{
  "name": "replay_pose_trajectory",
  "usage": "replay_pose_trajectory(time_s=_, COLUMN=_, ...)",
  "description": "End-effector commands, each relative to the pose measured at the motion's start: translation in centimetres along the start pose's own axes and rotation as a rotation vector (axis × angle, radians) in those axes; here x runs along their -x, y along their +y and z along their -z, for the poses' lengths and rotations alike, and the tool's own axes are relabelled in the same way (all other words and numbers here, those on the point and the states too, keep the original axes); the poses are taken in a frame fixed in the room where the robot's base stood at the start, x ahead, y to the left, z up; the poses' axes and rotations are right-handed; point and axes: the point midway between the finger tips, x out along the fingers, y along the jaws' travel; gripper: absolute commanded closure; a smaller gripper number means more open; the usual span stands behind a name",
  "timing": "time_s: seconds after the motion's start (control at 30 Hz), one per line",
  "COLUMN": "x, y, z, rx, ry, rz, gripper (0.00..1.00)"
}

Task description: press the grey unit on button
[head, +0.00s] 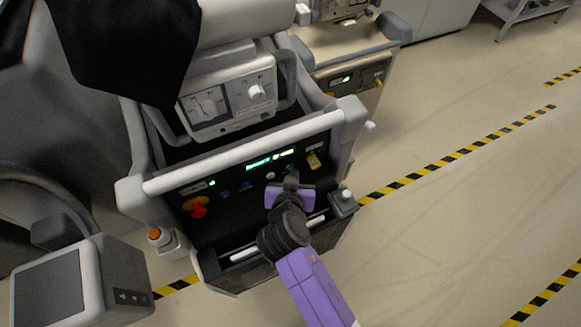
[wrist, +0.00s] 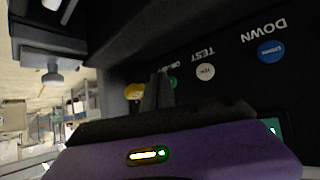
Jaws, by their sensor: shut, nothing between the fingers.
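The grey unit (head: 250,155) is the nearest cart, with a dark front panel and a lit green display (head: 270,160). My gripper (head: 291,182) is shut and empty, in front of the panel's right half. In the wrist view, the panel appears upside down. A green button (wrist: 173,82) with a partly covered label, apparently "ON", sits right beside the tips of my gripper (wrist: 159,90), which partly hide it. I cannot tell whether they touch. A white TEST button (wrist: 205,72) and a blue DOWN button (wrist: 271,51) lie to its right.
A yellow control (wrist: 135,91) is left of the fingertips. A red knob (head: 196,206) is at the panel's left. A pale rail (head: 240,152) crosses above the panel. A beige cart (head: 352,75) stands behind, and a grey screen unit (head: 75,285) front left. Open floor lies right.

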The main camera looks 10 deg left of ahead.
Motion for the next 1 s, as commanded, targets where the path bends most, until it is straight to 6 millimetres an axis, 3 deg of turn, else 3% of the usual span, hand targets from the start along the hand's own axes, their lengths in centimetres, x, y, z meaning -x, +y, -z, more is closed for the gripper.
replay_pose_trajectory(time_s=0.67, x=-0.2, y=-0.2, z=0.2, rx=0.0, ry=0.001, rz=0.001, gripper=1.0)
replay_pose_trajectory(time_s=1.0, x=0.8, y=0.5, z=-0.4, rx=0.0, ry=0.0, rz=0.0, gripper=1.0)
